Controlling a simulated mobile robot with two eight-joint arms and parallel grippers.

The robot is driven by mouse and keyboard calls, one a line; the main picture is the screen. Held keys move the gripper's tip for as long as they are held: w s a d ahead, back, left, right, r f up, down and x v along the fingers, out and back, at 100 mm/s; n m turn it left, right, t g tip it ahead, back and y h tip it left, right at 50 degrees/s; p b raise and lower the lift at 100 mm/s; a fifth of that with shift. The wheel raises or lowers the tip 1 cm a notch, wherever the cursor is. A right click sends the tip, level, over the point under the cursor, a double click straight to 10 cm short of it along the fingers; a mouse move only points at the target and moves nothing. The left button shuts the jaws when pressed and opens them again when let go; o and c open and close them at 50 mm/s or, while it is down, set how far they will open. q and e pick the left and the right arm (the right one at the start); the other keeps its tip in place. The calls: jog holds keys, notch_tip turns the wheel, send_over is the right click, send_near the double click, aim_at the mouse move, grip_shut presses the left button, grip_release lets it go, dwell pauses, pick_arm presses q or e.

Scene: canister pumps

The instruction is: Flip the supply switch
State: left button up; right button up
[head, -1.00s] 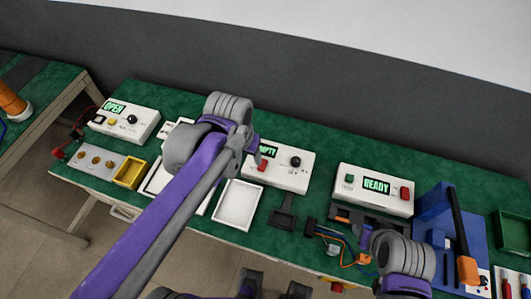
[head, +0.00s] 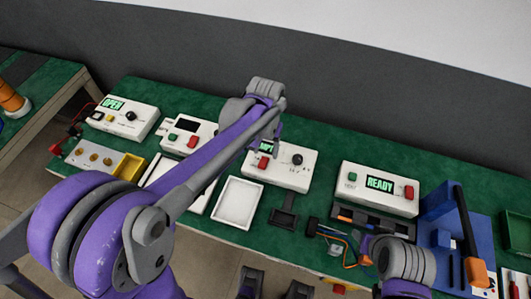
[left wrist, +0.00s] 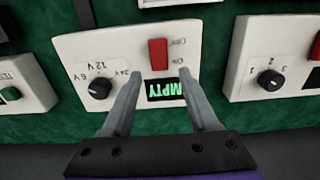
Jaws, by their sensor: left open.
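The supply box (head: 281,180) is white, with volt markings around a black knob (head: 297,160) and a lit display that reads EMPTY. Its red switch (head: 263,162) stands beside the display and shows upright between ON and OFF markings in the left wrist view (left wrist: 158,54). My left gripper (head: 266,148) is over the box's display end, partly covering the display. In the left wrist view my left gripper (left wrist: 159,74) is open and empty, its fingertips to either side of the switch's near end. I cannot tell whether they touch the box. My right gripper is mostly hidden by its own wrist.
A white box with a dark display (head: 187,125) stands left of the supply, and a READY box (head: 379,185) stands right. A white tray (head: 238,204) and a black stand (head: 284,212) lie in front. A blue fixture (head: 440,235) stands at the right.

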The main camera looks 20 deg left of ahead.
pick_arm(q)
jog(key=shift+f, duration=1.15)
grip_shut()
